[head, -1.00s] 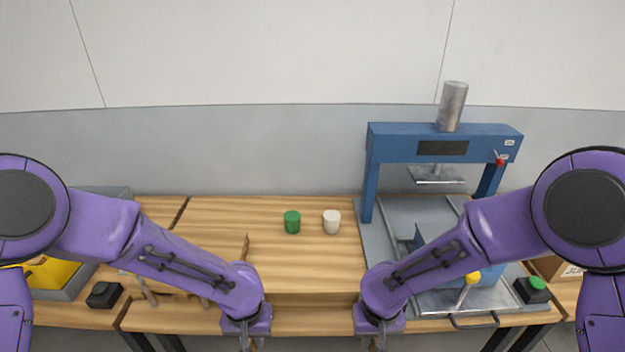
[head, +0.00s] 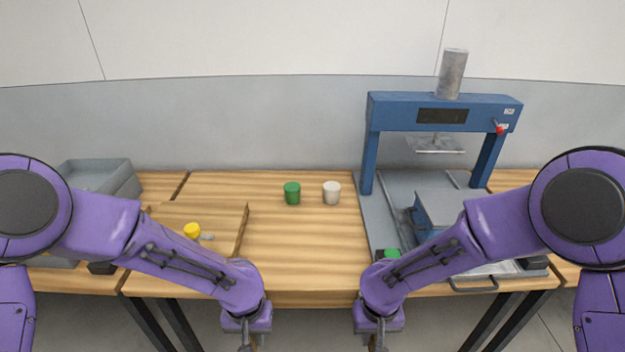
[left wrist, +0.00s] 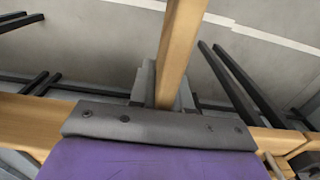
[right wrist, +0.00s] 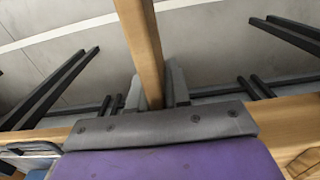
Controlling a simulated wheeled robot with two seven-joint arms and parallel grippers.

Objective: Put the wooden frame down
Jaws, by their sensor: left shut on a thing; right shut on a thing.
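My left gripper (head: 247,347) and right gripper (head: 377,347) hang at the bottom edge of the head view, in front of the bench's front edge. Each is shut on a pale wooden bar. One bar (left wrist: 183,40) runs up from the jaws in the left wrist view, and another (right wrist: 138,40) shows in the right wrist view. I take both as parts of the wooden frame. Grey floor shows behind the bars. In the head view, most of the frame is cut off below the picture, so its full shape and what lies under it are hidden.
The bench (head: 300,255) is clear in its middle. A green cup (head: 292,193) and a white cup (head: 331,193) stand towards the back. A blue press (head: 443,108) stands right. A wooden tray (head: 170,213) with a yellow item (head: 192,230) and a grey bin (head: 100,175) are left.

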